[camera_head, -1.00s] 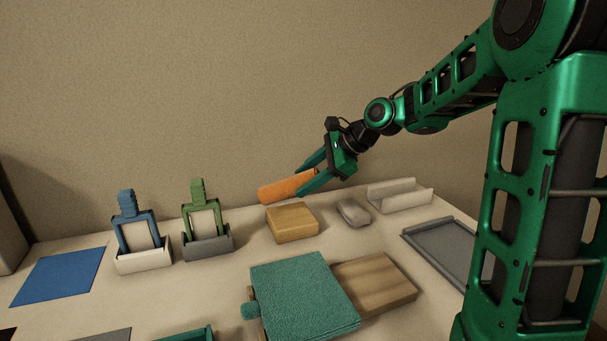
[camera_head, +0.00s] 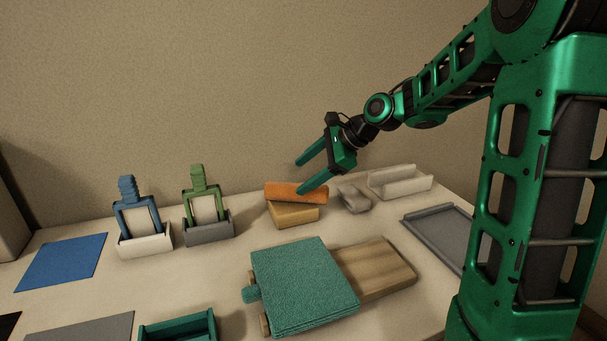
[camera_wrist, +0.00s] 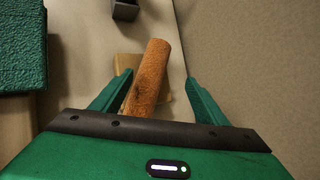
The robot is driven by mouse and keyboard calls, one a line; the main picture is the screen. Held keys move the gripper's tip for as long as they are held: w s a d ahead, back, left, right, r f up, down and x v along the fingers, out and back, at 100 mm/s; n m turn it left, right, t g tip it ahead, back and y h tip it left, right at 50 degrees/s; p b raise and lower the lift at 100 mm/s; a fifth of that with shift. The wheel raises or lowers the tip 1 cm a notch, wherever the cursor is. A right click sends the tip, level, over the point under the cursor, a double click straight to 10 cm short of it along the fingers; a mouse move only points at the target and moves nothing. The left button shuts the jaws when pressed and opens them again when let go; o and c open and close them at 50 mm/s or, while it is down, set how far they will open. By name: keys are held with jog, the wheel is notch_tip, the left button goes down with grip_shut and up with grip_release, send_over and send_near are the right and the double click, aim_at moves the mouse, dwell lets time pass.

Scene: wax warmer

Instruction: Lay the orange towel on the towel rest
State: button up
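The orange towel (camera_head: 290,191) is a rolled cylinder lying along the top of a tan wooden block (camera_head: 293,214), overhanging its right end. The towel also shows in the wrist view (camera_wrist: 149,78), with part of the block (camera_wrist: 127,66) behind it. My gripper (camera_head: 301,176) is open wide, with one finger on each side of the towel's near end. In the wrist view, gaps show between the towel and the fingers (camera_wrist: 158,84). I cannot tell for sure whether the block is the towel rest.
A small grey piece (camera_head: 354,198) and a white cradle (camera_head: 400,184) stand right of the block. Two frames, blue (camera_head: 137,217) and green (camera_head: 206,205), stand at left. A teal towel stack (camera_head: 303,285) and wooden board (camera_head: 378,268) lie in front. A grey tray (camera_head: 440,235) is at right.

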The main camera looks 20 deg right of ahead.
jog(key=v, duration=1)
jog(key=shift+d+r, duration=0.25)
jog(key=shift+s, duration=0.15)
jog(key=s+d+f+n+g+h, duration=0.2)
jog(key=s+d+f+n, duration=0.1)
jog(key=s, duration=0.7)
jog(key=s+d+f+n+g+h, duration=0.2)
jog(key=s+f+n, duration=0.4)
jog(key=s, duration=0.5)
jog(key=s+d+f+n+g+h, duration=0.2)
jog(key=s+d+f+n, duration=0.1)
jog(key=s, duration=0.8)
jog(key=shift+s+d+f+n, duration=0.1)
jog(key=shift+d+f+n, duration=0.05)
jog(key=shift+f+n, duration=0.35)
jog(key=shift+s+d+f+n, duration=0.15)
jog(key=shift+f+n, duration=0.15)
jog(key=shift+f, duration=0.3)
